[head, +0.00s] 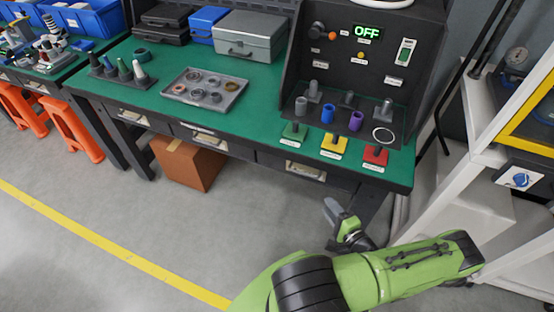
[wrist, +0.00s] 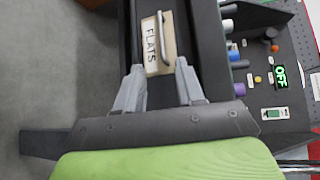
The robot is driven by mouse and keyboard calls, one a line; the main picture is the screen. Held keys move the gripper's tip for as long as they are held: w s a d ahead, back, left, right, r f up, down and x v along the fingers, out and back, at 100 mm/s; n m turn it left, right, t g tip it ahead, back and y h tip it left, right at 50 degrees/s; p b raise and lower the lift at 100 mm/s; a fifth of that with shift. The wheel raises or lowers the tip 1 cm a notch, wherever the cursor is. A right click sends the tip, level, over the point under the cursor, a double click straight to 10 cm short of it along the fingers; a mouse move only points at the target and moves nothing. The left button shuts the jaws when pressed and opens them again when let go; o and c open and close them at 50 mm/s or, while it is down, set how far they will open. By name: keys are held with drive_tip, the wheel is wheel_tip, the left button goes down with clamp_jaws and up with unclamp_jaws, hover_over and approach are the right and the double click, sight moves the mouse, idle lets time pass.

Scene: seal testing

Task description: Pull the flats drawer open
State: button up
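The flats drawer shows in the wrist view with a pale label plate (wrist: 152,46) reading FLATS and a grey bar handle (wrist: 164,38). It appears to be the right-hand drawer (head: 305,171) under the green bench top in the head view, where its label is too small to read. The drawer front looks flush with the bench. My gripper (wrist: 160,76) is open and empty, its two grey fingers apart, with the handle ahead of the gap between them. In the head view my gripper (head: 333,208) is below and right of the drawer, apart from it.
Two more drawers (head: 133,116) (head: 204,136) are in the bench front to the left. A cardboard box (head: 187,164) stands beneath the bench. A white frame (head: 482,165) stands close on the right. The grey floor before the bench is clear.

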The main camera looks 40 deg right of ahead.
drive_tip(key=b+x, duration=0.3)
drive_tip(key=x, duration=1.3)
drive_tip(key=shift+d+m+h, duration=0.35)
drive_tip(key=shift+m+h, duration=0.05)
drive_tip(key=shift+s, duration=0.15)
clamp_jaws()
